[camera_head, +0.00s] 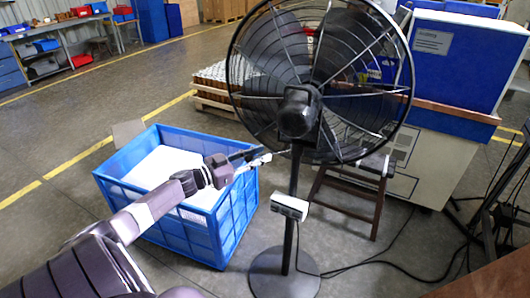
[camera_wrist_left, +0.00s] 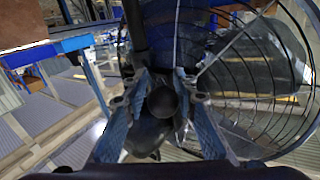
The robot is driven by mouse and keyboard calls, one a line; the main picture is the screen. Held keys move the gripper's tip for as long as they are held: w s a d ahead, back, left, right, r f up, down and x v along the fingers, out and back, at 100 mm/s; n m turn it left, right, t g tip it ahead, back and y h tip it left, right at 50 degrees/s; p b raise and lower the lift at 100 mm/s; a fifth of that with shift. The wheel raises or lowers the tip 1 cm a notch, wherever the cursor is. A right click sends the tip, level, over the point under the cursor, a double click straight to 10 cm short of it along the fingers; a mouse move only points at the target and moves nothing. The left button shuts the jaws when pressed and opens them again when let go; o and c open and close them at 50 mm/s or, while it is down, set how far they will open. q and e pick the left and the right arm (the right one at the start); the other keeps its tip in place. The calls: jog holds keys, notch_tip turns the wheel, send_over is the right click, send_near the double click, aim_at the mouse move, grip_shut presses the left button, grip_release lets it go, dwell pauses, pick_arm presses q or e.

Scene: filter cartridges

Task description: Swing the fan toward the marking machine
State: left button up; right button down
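The black pedestal fan (camera_head: 298,110) stands upright on a round base (camera_head: 284,274), its wire cage in front of the blue and white machine, likely the marking machine (camera_head: 450,60). My left gripper (camera_head: 266,156) reaches in from the left, just below the fan's hub and beside its pole. In the left wrist view, the fingers (camera_wrist_left: 162,88) are apart, with a dark rounded part of the fan (camera_wrist_left: 162,102) showing between them. I cannot tell whether they touch it. The cage fills the right side of that view. My right gripper is not in view.
A blue crate (camera_head: 228,222) with white contents stands under my left arm. A small white box (camera_head: 290,207) is on the fan's pole. A dark stool (camera_head: 350,188) stands behind the fan, and a black cable (camera_head: 385,263) runs over the floor to the right. Floor at left is clear.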

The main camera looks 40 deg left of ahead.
pick_arm(q)
jog(key=a+p+v, duration=0.2)
jog(key=p+v, duration=0.1)
jog(key=v, duration=0.6)
dwell(0.6)
jog(key=shift+w+r, duration=0.1)
jog(key=v, duration=1.2)
dwell(0.7)
